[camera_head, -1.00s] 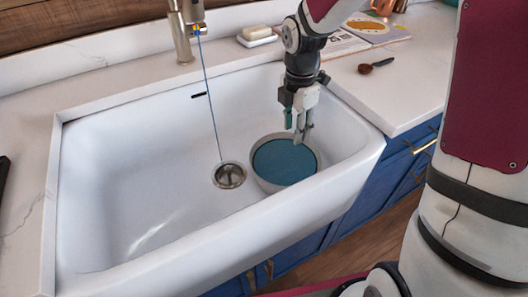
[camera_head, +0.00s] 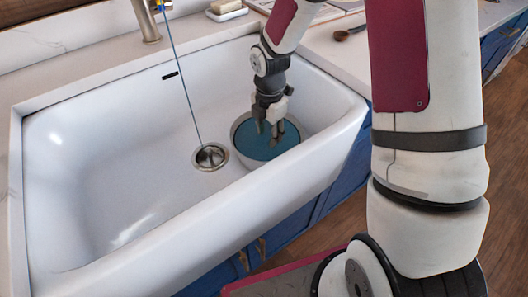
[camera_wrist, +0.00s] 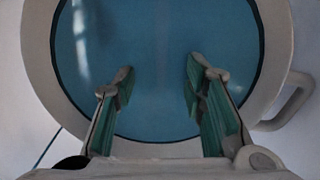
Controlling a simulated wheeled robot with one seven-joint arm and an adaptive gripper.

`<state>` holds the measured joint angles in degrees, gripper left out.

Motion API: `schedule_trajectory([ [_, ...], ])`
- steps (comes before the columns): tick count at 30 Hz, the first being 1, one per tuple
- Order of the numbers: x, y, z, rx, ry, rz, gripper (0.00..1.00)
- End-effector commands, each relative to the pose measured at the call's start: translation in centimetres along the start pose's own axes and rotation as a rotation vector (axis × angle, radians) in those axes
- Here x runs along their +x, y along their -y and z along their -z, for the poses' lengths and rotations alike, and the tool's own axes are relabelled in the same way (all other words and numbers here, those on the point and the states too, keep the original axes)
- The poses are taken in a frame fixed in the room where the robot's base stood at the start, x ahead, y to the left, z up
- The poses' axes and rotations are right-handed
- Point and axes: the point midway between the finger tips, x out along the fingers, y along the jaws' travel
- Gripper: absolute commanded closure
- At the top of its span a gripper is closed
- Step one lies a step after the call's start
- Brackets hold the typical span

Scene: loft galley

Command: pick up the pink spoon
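I see no pink spoon in either view. My gripper (camera_head: 268,133) points down over a round pot (camera_head: 236,150) in the sink. The pot has a pale grey rim and a flat blue surface inside, which may be liquid. In the wrist view my gripper (camera_wrist: 160,82) is open, its two green-padded fingers apart with nothing between them. The blue surface (camera_wrist: 160,45) lies below them. I cannot tell whether the fingertips touch it. A loop handle (camera_wrist: 293,103) sticks out on the pot's right side.
The white sink (camera_head: 100,150) has walls around the pot and a metal drain (camera_head: 210,156) to its left. A blue cord hangs from the faucet (camera_head: 145,20). A dark brown spoon-like utensil (camera_head: 348,33) lies on the right counter. A soap dish (camera_head: 226,10) stands behind the sink.

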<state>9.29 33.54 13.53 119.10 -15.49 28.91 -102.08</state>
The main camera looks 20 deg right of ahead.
Motion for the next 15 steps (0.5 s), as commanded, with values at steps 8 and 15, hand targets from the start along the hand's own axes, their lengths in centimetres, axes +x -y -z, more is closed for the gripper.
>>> schedule_trajectory([
  [8, 3.7, 0.2, -0.1, -0.001, -0.002, 0.002, 0.62],
  [15, 3.9, 0.2, -0.1, -0.001, -0.001, 0.000, 0.62],
])
